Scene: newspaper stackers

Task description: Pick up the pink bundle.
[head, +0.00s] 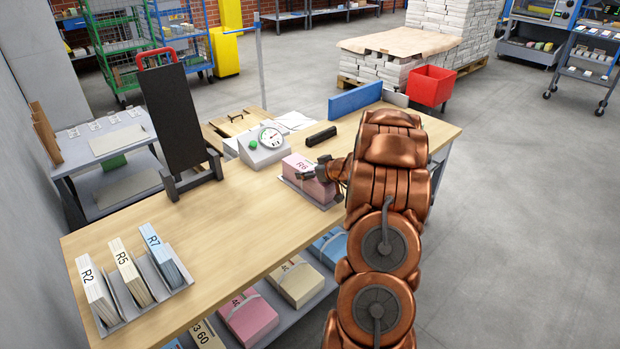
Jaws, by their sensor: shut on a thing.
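A pink bundle (318,190) with an R6 label lies at the middle of the wooden table, on or just above a thin grey tray. My gripper (314,174) reaches in from the right and is shut on this pink bundle near its top right edge. My arm hides the bundle's right side and part of the gripper. I cannot tell whether the bundle is clear of the tray. Another pink bundle (249,316) lies on the shelf under the table.
A white dial scale (262,152) and a black bar (321,136) sit behind the bundle. A black upright board (171,118) stands left. A grey rack (172,289) with labelled bundles is front left. The table middle is clear.

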